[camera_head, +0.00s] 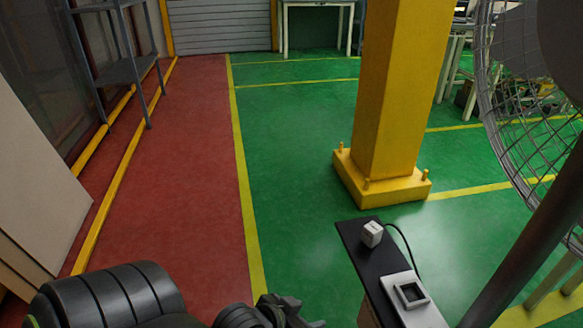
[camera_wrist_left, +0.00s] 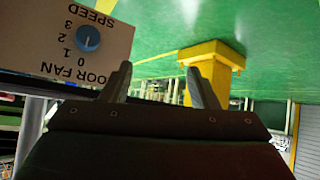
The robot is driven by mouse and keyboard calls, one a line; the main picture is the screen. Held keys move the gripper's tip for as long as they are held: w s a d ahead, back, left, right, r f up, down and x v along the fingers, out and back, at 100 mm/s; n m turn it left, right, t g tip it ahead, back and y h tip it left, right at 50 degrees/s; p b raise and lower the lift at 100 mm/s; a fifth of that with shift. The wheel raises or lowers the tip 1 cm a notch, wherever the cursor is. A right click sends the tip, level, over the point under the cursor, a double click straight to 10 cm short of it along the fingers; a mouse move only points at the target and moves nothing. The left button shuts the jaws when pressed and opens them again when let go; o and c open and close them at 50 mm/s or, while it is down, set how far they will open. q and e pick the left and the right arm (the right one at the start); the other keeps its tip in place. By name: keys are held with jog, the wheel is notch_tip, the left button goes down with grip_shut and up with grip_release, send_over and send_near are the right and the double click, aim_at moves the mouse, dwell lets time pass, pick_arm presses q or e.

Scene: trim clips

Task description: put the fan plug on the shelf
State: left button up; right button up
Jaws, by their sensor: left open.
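The fan plug (camera_head: 372,234) is a small white block with a dark cord. It rests on the far end of a narrow black shelf-like top (camera_head: 352,237) at the lower right of the head view. A white socket-like box (camera_head: 421,312) with a dark square opening stands nearer on that top. My left gripper (camera_head: 290,309) is at the bottom of the head view, left of the black top and apart from the plug. In the left wrist view its two fingers (camera_wrist_left: 158,84) are spread with nothing between them. My right gripper is out of view.
A large caged fan (camera_head: 530,110) with a dark pole stands at right. Its speed panel (camera_wrist_left: 55,50) with a blue knob (camera_wrist_left: 87,39) is close to the fingers. A yellow column (camera_head: 400,90) stands behind the black top. A grey rack (camera_head: 125,70) is far left. Green floor is clear between.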

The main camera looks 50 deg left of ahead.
pick_arm(q)
jog(key=s+d+f+g, duration=0.1)
jog(key=s+f+g, duration=0.1)
jog(key=s, duration=0.4)
jog(key=shift+d+f+n, duration=0.2)
jog(key=shift+n, duration=0.1)
jog(key=shift+w, duration=0.1)
